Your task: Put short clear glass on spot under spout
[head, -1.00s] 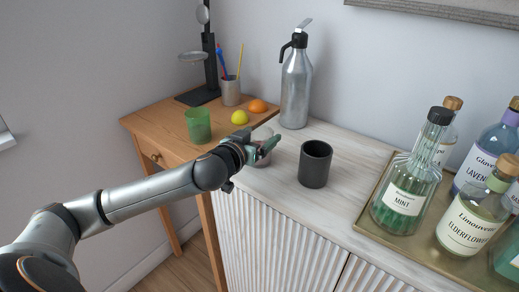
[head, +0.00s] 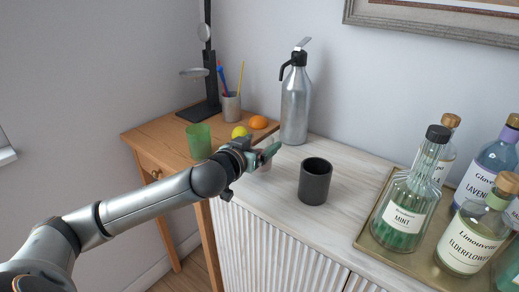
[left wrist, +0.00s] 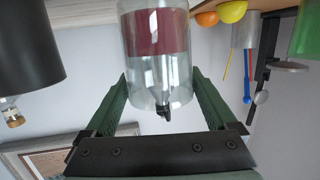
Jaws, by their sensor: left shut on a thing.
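The short clear glass (left wrist: 158,68) has a dark red band and sits between the two green fingers of my left gripper (left wrist: 160,76) in the left wrist view. The gripper is shut on it. In the head view my left gripper (head: 262,157) is over the left end of the white cabinet and hides most of the glass (head: 265,168). A silver siphon bottle (head: 295,105) stands behind it, to the right, against the wall. Its black spout (head: 284,70) points left. No marked spot shows under the spout. I cannot tell whether the glass touches the cabinet top. My right gripper is out of view.
A black cup (head: 315,182) stands close to the right of my gripper. A brass tray (head: 375,236) with several syrup bottles is farther right. The wooden table (head: 160,140) on the left holds a green glass (head: 198,141), a lemon (head: 239,131), an orange (head: 258,122) and a pen cup (head: 231,107).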

